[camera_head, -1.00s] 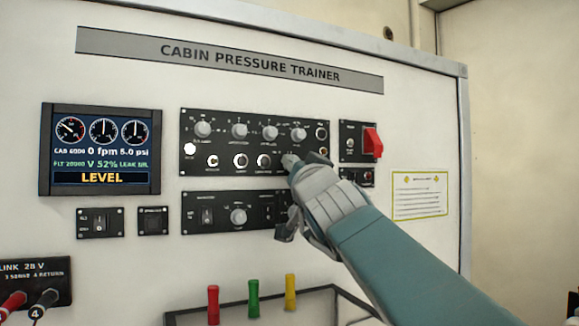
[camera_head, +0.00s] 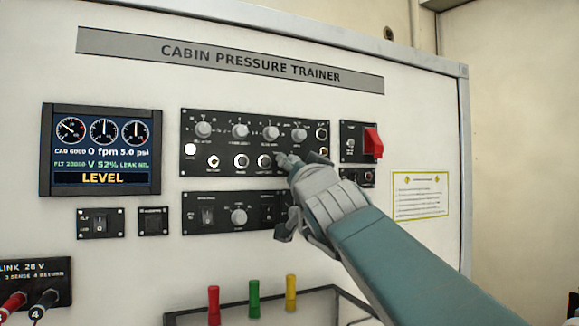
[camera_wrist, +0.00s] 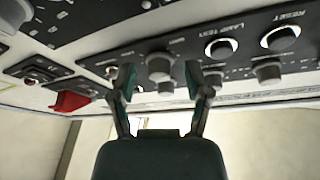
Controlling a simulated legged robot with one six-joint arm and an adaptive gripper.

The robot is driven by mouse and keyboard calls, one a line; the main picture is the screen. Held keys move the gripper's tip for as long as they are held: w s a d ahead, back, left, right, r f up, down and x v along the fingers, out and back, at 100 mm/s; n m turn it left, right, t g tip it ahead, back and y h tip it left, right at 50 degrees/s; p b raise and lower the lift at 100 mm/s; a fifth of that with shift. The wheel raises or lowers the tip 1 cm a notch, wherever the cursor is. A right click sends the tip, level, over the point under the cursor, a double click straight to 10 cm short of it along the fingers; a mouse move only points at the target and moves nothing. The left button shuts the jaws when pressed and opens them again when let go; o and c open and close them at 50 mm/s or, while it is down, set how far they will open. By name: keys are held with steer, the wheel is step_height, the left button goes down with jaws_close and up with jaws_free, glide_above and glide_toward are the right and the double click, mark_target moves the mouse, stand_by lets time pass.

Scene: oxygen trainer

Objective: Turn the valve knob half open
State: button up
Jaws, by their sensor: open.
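The white board carries an upper black panel with a row of grey knobs, the rightmost being a round knob (camera_head: 299,135). A lower black panel has another round knob (camera_head: 239,216) at its middle. I cannot read which knob is the valve knob. My gripper (camera_head: 285,160) is in front of the upper panel's lower right part, hiding some of it. In the wrist view my gripper (camera_wrist: 162,78) is open, with one finger on each side of a grey knob (camera_wrist: 160,66). I cannot tell whether the fingers touch it.
A red guarded switch (camera_head: 372,142) sticks out right of the upper panel and also shows in the wrist view (camera_wrist: 69,102). A display (camera_head: 101,149) reads LEVEL and V 52%. Red, green and yellow handles (camera_head: 253,299) stand up below.

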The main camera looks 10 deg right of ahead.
steer(key=v, duration=1.2)
